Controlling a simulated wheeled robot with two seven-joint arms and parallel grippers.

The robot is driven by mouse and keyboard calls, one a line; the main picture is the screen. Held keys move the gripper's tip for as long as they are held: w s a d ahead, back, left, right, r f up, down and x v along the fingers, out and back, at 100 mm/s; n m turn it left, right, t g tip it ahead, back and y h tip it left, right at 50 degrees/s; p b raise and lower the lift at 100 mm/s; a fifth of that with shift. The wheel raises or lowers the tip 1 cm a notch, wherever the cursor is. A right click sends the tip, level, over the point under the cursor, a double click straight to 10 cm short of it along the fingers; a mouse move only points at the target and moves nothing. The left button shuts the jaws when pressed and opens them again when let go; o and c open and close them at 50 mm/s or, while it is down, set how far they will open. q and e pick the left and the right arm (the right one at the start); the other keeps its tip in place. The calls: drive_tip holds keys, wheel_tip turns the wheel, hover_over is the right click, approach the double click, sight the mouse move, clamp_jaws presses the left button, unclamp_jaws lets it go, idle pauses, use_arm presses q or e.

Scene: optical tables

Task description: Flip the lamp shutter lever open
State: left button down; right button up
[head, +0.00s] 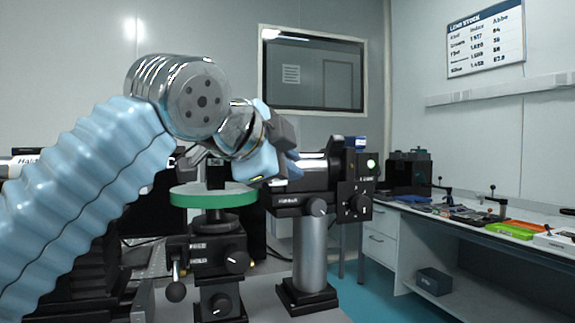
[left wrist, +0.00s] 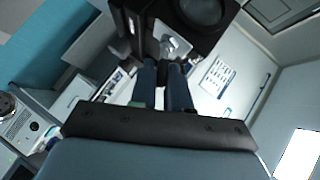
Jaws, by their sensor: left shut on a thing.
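The lamp (head: 354,185) is a black housing with a silver barrel (head: 312,165), held on a thick metal post. My left gripper (head: 290,167) comes in from the left and is beside the barrel, in front of part of it. In the left wrist view its two dark blue fingers (left wrist: 165,72) are close together at the black lamp body (left wrist: 200,25). The gripper is shut on a thin part at its fingertips, which appears to be the shutter lever; fingers and glare mostly hide it, and its angle cannot be told. My right gripper is not in view.
A side bench (head: 470,232) with small tools and trays runs along the right wall. Blue floor lies open between.

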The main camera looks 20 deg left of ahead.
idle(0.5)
use_arm(q)
drive_tip(key=c, duration=1.2)
unclamp_jaws()
drive_tip(key=shift+a, duration=0.1)
drive_tip(key=v, duration=1.3)
drive_tip(key=shift+s+a+r, duration=0.1)
drive_tip(key=shift+s+r, duration=0.15)
drive_tip(key=shift+r, duration=0.05)
